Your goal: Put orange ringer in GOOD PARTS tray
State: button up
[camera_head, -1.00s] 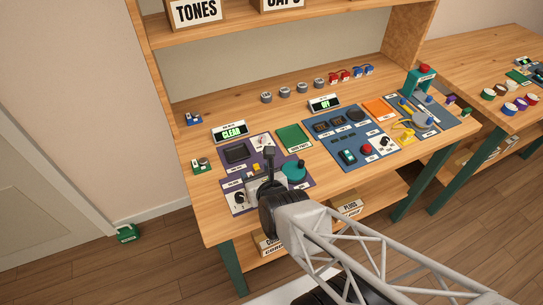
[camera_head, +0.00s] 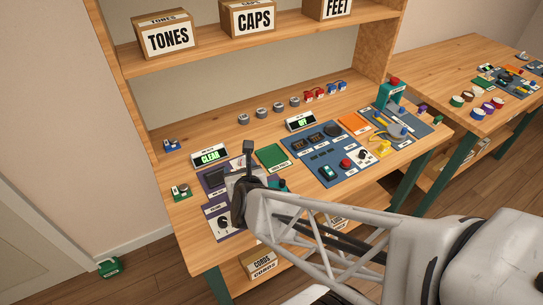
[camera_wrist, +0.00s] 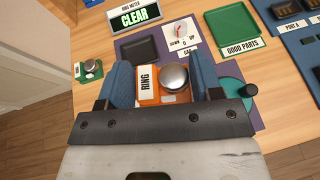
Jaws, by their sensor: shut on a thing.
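My gripper (camera_wrist: 164,82) is shut on the orange ringer (camera_wrist: 147,98) in the wrist view, one blue finger on each side. The ringer has a silver dome and a white RING label. In the head view my gripper (camera_head: 240,180) is above the purple mat, and the ringer is hidden behind it. The green GOOD PARTS tray (camera_head: 271,157) lies to the right of my gripper and looks empty. It also shows at the upper right of the wrist view (camera_wrist: 232,22). The ringer is apart from the tray.
On the purple mat (camera_head: 215,237) are a black tray (camera_wrist: 139,48), a small dial (camera_wrist: 180,30) and a teal crank wheel (camera_wrist: 230,92). The ring meter (camera_head: 210,156) reads CLEAR. A blue mat (camera_head: 318,178) with phone parts lies right of the green tray.

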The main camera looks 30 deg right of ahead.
jog(key=w+d+r+m+g+h, duration=0.25)
jog(key=w+d+m+h, duration=0.25)
jog(key=w+d, duration=0.25)
jog(key=m+g+h, duration=0.5)
jog(key=m+g, duration=0.1)
send_over(271, 156)
jog(key=shift+f, duration=0.85)
jog(key=shift+f, duration=3.15)
jog(key=shift+f, duration=1.9)
